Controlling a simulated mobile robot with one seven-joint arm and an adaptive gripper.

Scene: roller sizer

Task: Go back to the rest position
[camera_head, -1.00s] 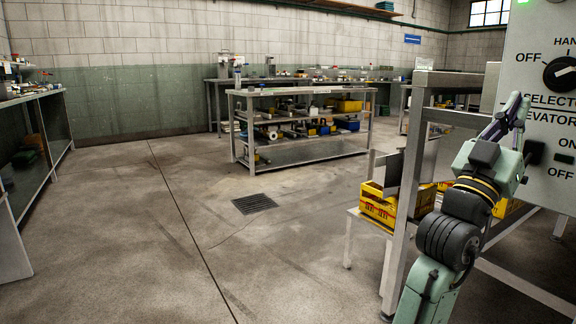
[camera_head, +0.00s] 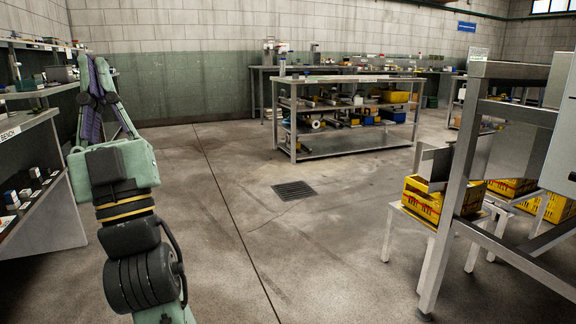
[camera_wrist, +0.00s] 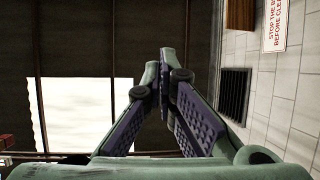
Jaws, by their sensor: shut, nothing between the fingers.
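My gripper (camera_head: 88,62) is at the left of the head view, raised on my arm and pointing up, in front of the left-hand bench. Its fingers are close together with nothing between them. In the wrist view my gripper (camera_wrist: 160,60) shows its two green fingers with dark ribbed pads meeting near the tips. No object is held.
A left bench (camera_head: 45,205) stands behind my arm. A metal shelf bench (camera_head: 340,147) is at the back, with a floor drain (camera_head: 294,190) before it. At right are a metal frame (camera_head: 447,215) and yellow crates (camera_head: 424,205). The middle floor is clear.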

